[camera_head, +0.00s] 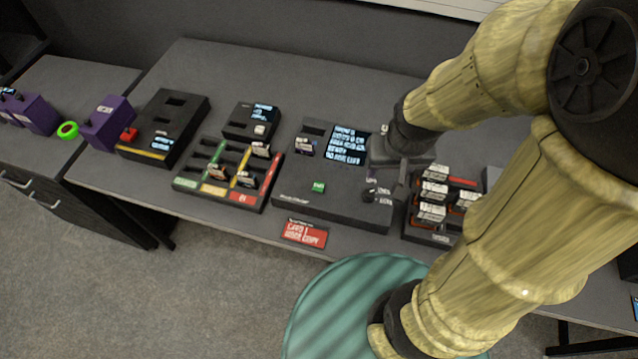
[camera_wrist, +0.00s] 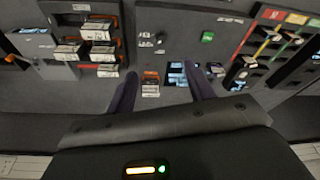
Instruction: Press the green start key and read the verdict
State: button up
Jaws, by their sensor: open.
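The black tester (camera_head: 290,204) stands on the table with a small green start key (camera_head: 318,187) on its front half. The key also shows in the wrist view (camera_wrist: 207,37), beyond and to the right of my fingertips. The tester's lit screen (camera_head: 345,146) carries several lines of text too small to read. A small module (camera_head: 305,147) sits in the tester's slot, left of the screen. My gripper (camera_wrist: 160,72) is open with nothing held between its fingers. In the head view it is over the tester's right side, apart from the key; its fingertips are not clear there.
A tray with red, yellow and green lanes (camera_head: 218,191) stands left of the tester. A rack of white-labelled modules (camera_head: 432,207) stands close on its right. A red card (camera_head: 304,233) lies at the table's front edge. A small dark knob (camera_head: 369,195) stands right of the key.

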grip_shut()
dwell(0.3)
dwell(1.6)
